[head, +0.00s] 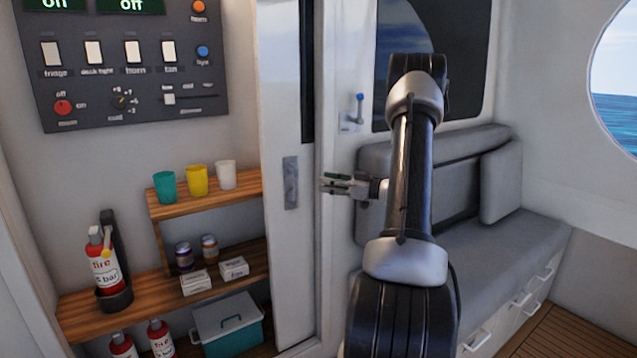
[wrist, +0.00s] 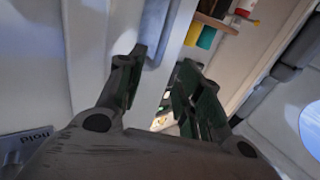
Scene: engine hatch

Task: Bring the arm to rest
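My arm (head: 410,180) rises in the middle of the head view, bent at the top, with its end pointing left. My gripper (head: 328,183) is at the edge of the white sliding door (head: 285,90), to the right of the door's grey recessed pull (head: 291,182). In the wrist view my gripper (wrist: 163,77) has its two dark fingers apart, with a clear gap and nothing held between them. Pale panels and a grey strip show beyond the fingertips; I cannot tell whether a finger touches the door.
A shelf (head: 235,188) with teal, yellow and white cups stands left of the door. A fire extinguisher (head: 103,262) is further left, below the switch panel (head: 125,65). A grey bench (head: 490,235) lies behind and right of my arm. Wooden floor (head: 560,325) is clear at lower right.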

